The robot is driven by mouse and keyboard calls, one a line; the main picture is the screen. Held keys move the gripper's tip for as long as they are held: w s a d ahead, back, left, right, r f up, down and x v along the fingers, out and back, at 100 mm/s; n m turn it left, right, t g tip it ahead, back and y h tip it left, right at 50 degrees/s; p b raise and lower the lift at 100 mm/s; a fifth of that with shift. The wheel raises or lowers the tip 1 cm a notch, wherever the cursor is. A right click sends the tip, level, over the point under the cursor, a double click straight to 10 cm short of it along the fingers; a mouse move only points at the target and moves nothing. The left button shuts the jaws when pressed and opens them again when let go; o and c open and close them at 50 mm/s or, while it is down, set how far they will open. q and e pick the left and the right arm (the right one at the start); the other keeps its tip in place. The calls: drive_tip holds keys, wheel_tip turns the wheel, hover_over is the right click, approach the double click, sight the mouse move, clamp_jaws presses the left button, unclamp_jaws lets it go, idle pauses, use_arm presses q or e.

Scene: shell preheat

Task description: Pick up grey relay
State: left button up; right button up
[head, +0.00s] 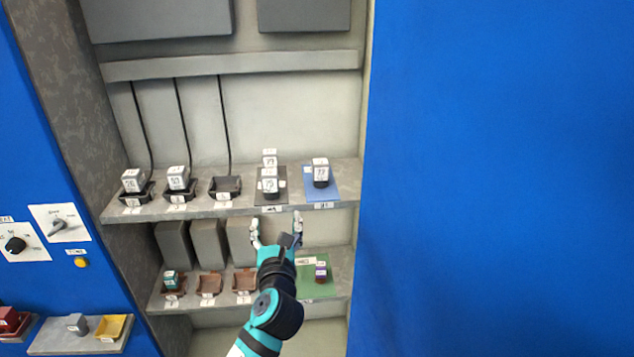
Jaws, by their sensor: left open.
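Several grey relays with white labels stand on the upper shelf. Two sit in dark sockets at the left, one grey relay (133,180) and another beside it (178,177). On a dark mat (283,198) stands a front grey relay (270,180), with another (269,157) partly hidden behind it. One more grey relay (320,168) stands on a blue mat (333,193). My left gripper (274,220) is open and empty, its fingers pointing up just below the upper shelf edge, in front of the dark mat. The right gripper is not in view.
An empty dark socket (225,188) stands left of the dark mat. The lower shelf (348,262) holds brown sockets, a teal relay (171,279) and a purple-topped relay (321,271) on a green mat. A side shelf (58,339) sits lower left. Cabinet walls bound both sides.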

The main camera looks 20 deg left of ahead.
sight(270, 187)
use_arm(q)
drive_tip(key=x, duration=1.1)
drive_tip(key=shift+s+a+r+p, duration=0.1)
drive_tip(key=shift+a+r+p, duration=0.1)
drive_tip(key=shift+a+p, duration=0.2)
drive_tip(key=shift+x, duration=0.8)
drive_tip(key=x, duration=0.3)
drive_tip(key=shift+a+r, duration=0.1)
drive_tip(key=shift+a, duration=0.4)
drive_tip(key=shift+w+a, duration=0.25)
drive_tip(key=shift+w, duration=0.25)
drive_tip(key=shift+c, duration=0.9)
drive_tip(key=c, duration=1.1)
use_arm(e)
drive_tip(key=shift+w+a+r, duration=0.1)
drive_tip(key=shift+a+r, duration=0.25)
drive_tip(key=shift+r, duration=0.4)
